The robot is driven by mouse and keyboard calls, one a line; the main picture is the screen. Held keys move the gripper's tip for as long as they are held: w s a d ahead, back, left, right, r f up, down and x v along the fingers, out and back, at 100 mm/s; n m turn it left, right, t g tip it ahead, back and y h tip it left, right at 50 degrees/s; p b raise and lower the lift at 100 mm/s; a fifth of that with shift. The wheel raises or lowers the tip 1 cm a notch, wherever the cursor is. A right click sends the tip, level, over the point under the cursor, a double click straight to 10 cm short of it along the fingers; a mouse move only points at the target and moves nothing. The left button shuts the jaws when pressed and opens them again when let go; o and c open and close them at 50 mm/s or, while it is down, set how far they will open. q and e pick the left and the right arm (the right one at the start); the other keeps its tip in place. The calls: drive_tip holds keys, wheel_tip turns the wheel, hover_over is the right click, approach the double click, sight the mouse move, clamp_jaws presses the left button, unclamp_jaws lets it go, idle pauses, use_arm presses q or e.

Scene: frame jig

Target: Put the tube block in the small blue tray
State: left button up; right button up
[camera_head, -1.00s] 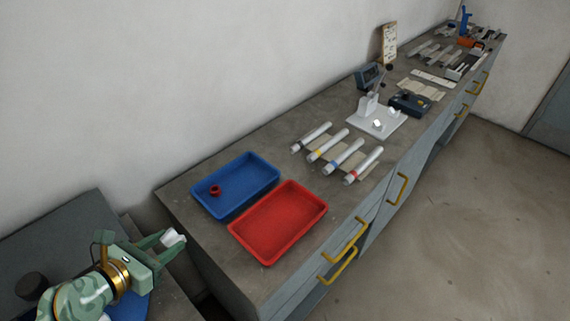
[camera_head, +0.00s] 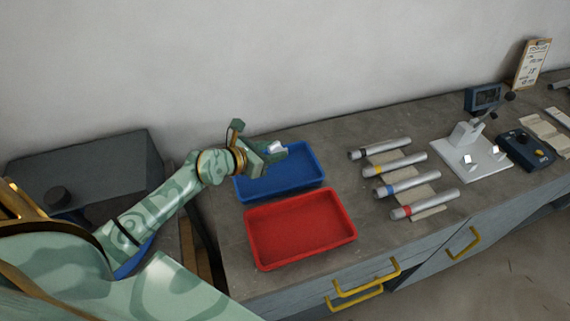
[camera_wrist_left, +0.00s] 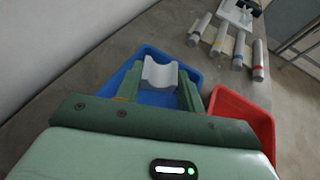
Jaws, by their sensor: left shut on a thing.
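My left gripper (camera_head: 276,152) reaches in from the left and is above the small blue tray (camera_head: 290,187). It is shut on the tube block (camera_head: 278,147), a small white block with a curved hollow in its top. In the left wrist view the tube block (camera_wrist_left: 160,74) sits between the fingers, with the blue tray (camera_wrist_left: 152,97) below it. The gap between block and tray floor is hard to judge. The gripper and arm hide part of the tray's far left side. My right gripper is not in view.
A red tray (camera_head: 302,228) stands directly in front of the blue one. Several grey tubes with coloured bands (camera_head: 405,163) lie to the right on beige supports. Farther right are a white stand (camera_head: 472,160) and a dark control box (camera_head: 525,149). A wall (camera_head: 300,60) runs behind the bench.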

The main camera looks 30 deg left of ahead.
use_arm(q)
drive_tip(key=b, duration=0.3)
hover_over(283, 166)
drive_tip(key=f, duration=0.5)
drive_tip(key=shift+s+f, duration=0.25)
drive_tip(key=shift+s, duration=0.15)
drive_tip(key=f, duration=0.1)
drive_tip(key=f+b, duration=0.2)
drive_tip(key=f, duration=0.1)
drive_tip(key=shift+w+d, duration=0.1)
drive_tip(key=shift+w, duration=0.25)
drive_tip(key=shift+r, duration=0.15)
drive_tip(key=o, duration=0.7)
drive_tip(key=shift+f, duration=0.2)
drive_tip(key=shift+r, duration=0.1)
